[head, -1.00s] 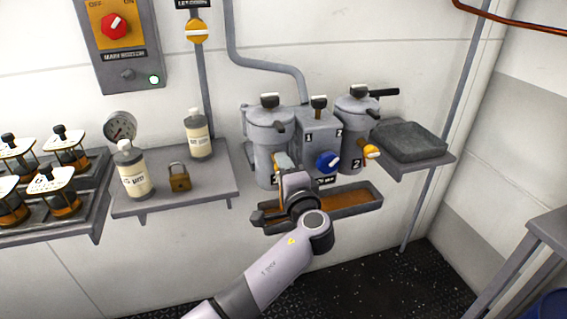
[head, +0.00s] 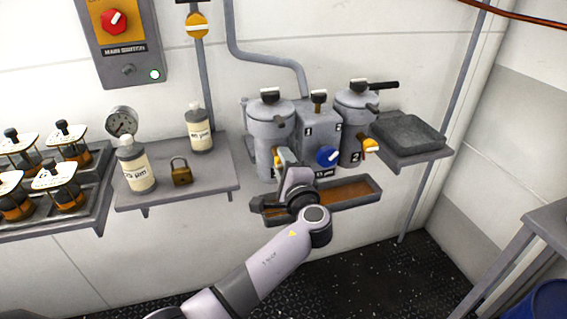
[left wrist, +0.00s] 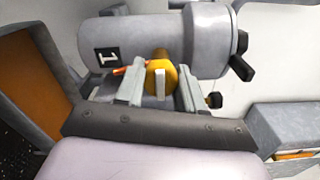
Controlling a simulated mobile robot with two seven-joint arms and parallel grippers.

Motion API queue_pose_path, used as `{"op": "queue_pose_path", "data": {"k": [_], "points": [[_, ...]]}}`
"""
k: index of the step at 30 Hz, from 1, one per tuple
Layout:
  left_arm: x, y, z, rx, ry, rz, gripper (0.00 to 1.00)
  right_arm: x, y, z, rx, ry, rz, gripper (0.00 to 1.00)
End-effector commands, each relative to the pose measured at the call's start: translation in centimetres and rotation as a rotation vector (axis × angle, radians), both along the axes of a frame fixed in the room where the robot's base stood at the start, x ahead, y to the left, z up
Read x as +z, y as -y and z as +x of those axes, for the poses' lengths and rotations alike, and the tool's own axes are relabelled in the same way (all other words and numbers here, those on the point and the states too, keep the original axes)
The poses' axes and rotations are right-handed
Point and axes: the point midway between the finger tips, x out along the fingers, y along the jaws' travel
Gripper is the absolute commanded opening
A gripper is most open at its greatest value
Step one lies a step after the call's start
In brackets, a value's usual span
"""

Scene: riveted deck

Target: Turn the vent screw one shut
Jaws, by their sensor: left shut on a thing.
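Canister one (head: 267,128), a grey cylinder marked 1, stands left of the grey centre block. My left gripper (left wrist: 160,85) is at its front, shut on a yellow knob (left wrist: 161,77) with a pale bar across its face. A finger lies on either side of this knob. In the head view, the fingers (head: 285,158) hide most of it. A small black knob (left wrist: 214,100) sticks out by the canister's lid, apart from the fingers; it looks like a small screw, also dark in the head view (head: 280,121). My right gripper is not in view.
A blue knob (head: 327,156) is close right of my gripper. Canister two (head: 352,125) has its own yellow knob (head: 370,146). A drip tray (head: 349,191) lies below. A shelf (head: 218,181) with bottles and a padlock (head: 181,171) is at left.

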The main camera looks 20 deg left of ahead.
Motion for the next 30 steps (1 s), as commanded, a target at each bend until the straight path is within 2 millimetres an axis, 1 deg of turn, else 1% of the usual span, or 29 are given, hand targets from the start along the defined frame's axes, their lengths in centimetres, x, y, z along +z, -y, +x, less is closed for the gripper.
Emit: {"op": "queue_pose_path", "data": {"k": [1, 2, 3, 11, 14, 17, 25, 30], "points": [[0.2, 0.0, 0.1, -0.002, 0.003, 0.003, 0.41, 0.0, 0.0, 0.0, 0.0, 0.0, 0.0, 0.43], [0.2, 0.0, 0.1, -0.002, 0.004, 0.003, 0.51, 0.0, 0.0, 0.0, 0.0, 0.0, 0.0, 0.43], [0.2, 0.0, 0.1, -0.002, 0.003, 0.002, 0.63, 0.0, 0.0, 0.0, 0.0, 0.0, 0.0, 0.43], [0.1, 0.0, 0.0, 0.0, 0.002, 0.0, 0.63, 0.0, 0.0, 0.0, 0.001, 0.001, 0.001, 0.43], [0.0, 0.2, -0.3, -0.001, 0.001, 0.0, 0.63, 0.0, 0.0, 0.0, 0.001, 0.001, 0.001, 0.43], [-0.1, 0.8, -1.1, -0.002, 0.001, -0.003, 0.63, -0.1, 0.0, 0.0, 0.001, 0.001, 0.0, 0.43], [-0.1, 3.2, -4.6, -0.002, 0.001, -0.002, 0.63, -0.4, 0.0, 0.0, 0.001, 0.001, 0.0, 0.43], [0.1, 3.9, -5.8, 0.0, 0.002, 0.0, 0.63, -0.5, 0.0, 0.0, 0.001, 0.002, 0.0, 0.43]]}}
